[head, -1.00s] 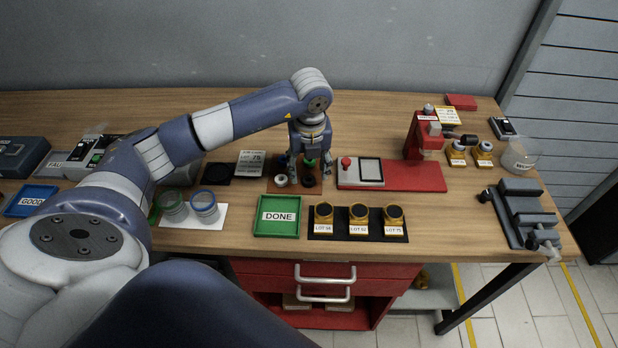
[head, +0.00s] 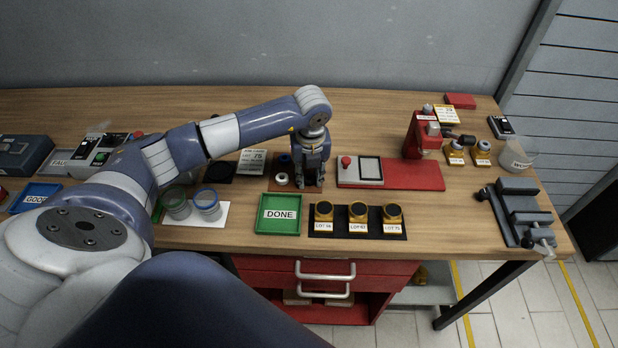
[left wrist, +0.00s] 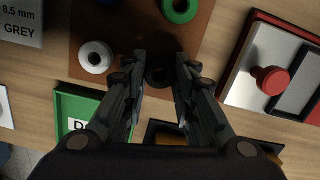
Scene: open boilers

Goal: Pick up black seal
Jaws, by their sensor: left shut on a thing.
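The black seal (left wrist: 158,75) lies on the brown mat (left wrist: 118,22), between the fingertips of my left gripper (left wrist: 160,82) in the left wrist view. In the head view my left gripper (head: 307,184) points down at the mat's right part, and its fingers hide the black seal. The gripper is shut on the seal, low at the mat. A white seal (left wrist: 95,57) sits to the left on the mat, and a green seal (left wrist: 180,9) sits beyond. A blue seal (head: 284,159) shows in the head view. My right gripper is not in view.
A green DONE tray (head: 265,200) stands in front of the mat. To its right, several brass parts stand on a black strip (head: 340,233). A grey card (head: 252,162) lies left.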

